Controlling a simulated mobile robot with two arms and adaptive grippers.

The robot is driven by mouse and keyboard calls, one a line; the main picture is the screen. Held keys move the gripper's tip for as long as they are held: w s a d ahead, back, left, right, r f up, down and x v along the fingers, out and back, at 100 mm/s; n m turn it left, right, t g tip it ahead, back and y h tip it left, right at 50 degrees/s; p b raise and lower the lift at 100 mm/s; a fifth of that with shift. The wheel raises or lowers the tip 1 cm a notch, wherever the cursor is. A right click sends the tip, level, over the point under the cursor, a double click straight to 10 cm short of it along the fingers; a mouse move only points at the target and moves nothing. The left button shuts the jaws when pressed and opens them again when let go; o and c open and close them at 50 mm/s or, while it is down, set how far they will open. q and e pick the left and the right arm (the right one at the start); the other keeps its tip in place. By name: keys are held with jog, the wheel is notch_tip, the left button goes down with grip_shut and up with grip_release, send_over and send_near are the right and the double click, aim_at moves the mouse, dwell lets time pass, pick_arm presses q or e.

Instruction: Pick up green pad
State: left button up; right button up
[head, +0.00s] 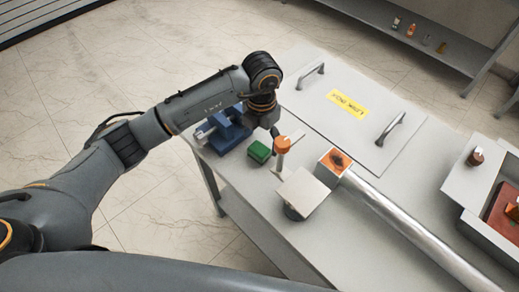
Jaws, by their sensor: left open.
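The green pad (259,152) is a small block lying on the grey table (245,195) near its left edge. My left arm reaches in from the left, and its wrist points down just behind the pad. The left gripper (273,130) is mostly hidden below the wrist. A dark fingertip shows behind and slightly right of the pad, apart from it in the picture; its height above the table is hard to judge. The left gripper is open. My right gripper is not in view.
A blue vise-like block (225,133) stands left of the pad. An orange-topped post (283,148) stands close on its right. Further right are a square plate on a stand (303,190), an orange-centred box (334,162) and a long metal tube (420,235). A handled panel (350,85) lies behind.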

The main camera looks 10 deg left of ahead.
aim_at(259, 148)
pick_arm(q)
jog(key=f, duration=0.1)
jog(key=f+p, duration=0.1)
jog(key=f, duration=0.1)
jog(key=f+p, duration=0.1)
jog(key=shift+w+a+f, duration=0.1)
jog(key=shift+a+f, duration=0.05)
jog(key=shift+a, duration=0.2)
jog(key=shift+f, duration=0.4)
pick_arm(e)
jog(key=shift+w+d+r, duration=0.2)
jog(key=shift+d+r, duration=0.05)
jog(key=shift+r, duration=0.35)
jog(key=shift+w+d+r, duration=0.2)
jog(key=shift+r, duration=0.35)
pick_arm(q)
jog(key=shift+c, duration=0.4)
jog(key=c, duration=1.2)
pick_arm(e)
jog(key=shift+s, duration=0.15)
pick_arm(q)
jog(key=shift+o, duration=0.2)
jog(key=shift+r, duration=0.1)
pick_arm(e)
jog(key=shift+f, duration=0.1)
